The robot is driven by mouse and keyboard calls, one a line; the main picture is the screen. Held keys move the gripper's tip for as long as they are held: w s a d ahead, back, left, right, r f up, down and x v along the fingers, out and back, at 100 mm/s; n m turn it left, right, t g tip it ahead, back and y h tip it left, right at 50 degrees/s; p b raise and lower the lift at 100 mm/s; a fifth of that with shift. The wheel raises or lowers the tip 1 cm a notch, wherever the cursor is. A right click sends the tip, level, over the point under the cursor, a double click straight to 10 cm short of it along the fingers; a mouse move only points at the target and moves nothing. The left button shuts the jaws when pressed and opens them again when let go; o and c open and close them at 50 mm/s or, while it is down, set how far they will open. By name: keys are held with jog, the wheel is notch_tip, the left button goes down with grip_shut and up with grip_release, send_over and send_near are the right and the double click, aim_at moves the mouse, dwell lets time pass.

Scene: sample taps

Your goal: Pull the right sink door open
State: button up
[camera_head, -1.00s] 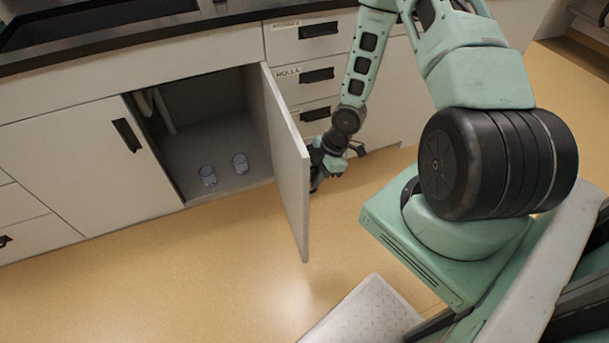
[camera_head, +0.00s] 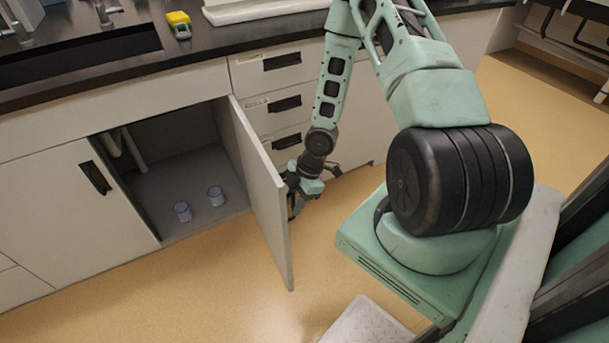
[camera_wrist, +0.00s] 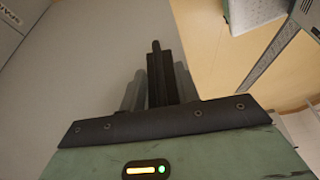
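The right sink door (camera_head: 262,200) is a pale grey panel. It stands wide open, swung out from the cabinet at roughly a right angle. My gripper (camera_head: 296,190) is at the door's outer face, on its right side. The door's handle is hard to make out in the head view. In the wrist view the door (camera_wrist: 75,70) fills the left side. There the fingers (camera_wrist: 158,90) flank a dark upright bar that looks like the handle (camera_wrist: 156,70), and they appear closed on it.
The left sink door (camera_head: 75,205) is closed. Drawers (camera_head: 285,104) sit behind my arm. The floor (camera_head: 215,285) before the cabinet is clear. A yellow object (camera_head: 179,22) stands on the counter.

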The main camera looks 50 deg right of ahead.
jog(key=p+v, duration=0.7)
jog(key=v, duration=0.9)
jog(key=shift+r, duration=0.1)
jog(key=s+a+r+m+g+h+p, duration=0.1)
jog(key=a+r+m+g+h+p, duration=0.3)
jog(key=a+r, duration=1.25)
jog(key=s+a+r+m+t+b, duration=0.1)
jog(key=s+a+r+m+t, duration=0.1)
jog(key=s+a+r, duration=0.8)
jog(key=s+a, duration=0.2)
jog(key=a, duration=0.2)
jog(key=shift+s+r+m+t, duration=0.3)
jog(key=shift+s+m, duration=0.05)
jog(key=shift+m, duration=0.05)
